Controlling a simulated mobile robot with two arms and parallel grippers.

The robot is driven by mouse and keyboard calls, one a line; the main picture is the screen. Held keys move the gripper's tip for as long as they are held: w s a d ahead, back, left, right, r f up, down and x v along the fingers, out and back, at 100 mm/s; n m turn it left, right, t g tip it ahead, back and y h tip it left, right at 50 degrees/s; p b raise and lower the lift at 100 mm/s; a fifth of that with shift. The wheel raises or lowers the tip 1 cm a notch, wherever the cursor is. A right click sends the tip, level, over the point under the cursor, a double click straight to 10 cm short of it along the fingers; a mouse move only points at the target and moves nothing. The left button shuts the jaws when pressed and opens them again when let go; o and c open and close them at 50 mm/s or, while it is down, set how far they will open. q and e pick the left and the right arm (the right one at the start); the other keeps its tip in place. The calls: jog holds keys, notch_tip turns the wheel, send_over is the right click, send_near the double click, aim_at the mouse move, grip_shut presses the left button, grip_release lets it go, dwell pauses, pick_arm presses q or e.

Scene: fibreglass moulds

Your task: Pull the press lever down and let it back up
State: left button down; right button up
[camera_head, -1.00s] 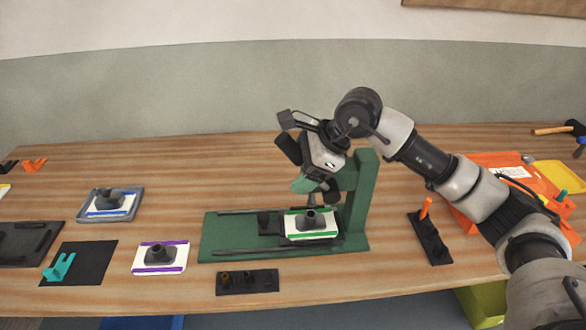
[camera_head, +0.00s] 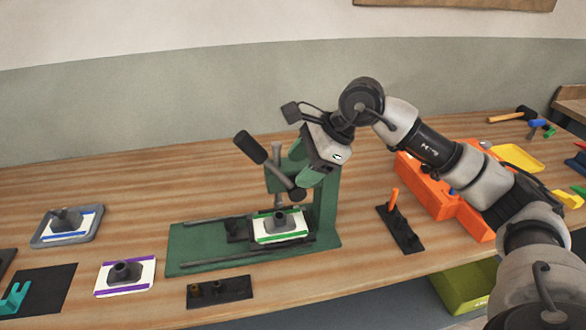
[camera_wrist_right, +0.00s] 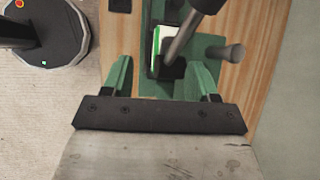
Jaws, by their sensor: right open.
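The green arbor press (camera_head: 328,205) stands on the workbench. Its lever (camera_head: 250,147), a grey rod with a black grip, points up and left, with its grip raised. The rod (camera_wrist_right: 180,38) and the edge of the black grip (camera_wrist_right: 208,4) also show in the wrist view. My right gripper (camera_head: 299,172) is open and empty beside the press head, close to the lever's lower end. Its green fingers (camera_wrist_right: 163,62) stand apart in the wrist view, with the rod beyond them. A white plate with green strips and a dark piece (camera_head: 280,227) sits under the ram. My left gripper is not in view.
A purple-striped plate (camera_head: 125,274) and a black holder (camera_head: 220,291) lie in front of the press. A grey tray (camera_head: 43,240) is at left. A black stand with an orange peg (camera_head: 400,230) and an orange bin (camera_head: 427,193) are at right. Bench behind the press is clear.

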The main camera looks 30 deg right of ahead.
jog(key=shift+s+d+r+b, duration=0.1)
jog(key=shift+s+d+b, duration=0.3)
jog(key=shift+d, duration=0.35)
jog(key=shift+s+d+r+b, duration=0.1)
jog(key=shift+s+d+b, duration=0.25)
jog(key=shift+d, duration=0.4)
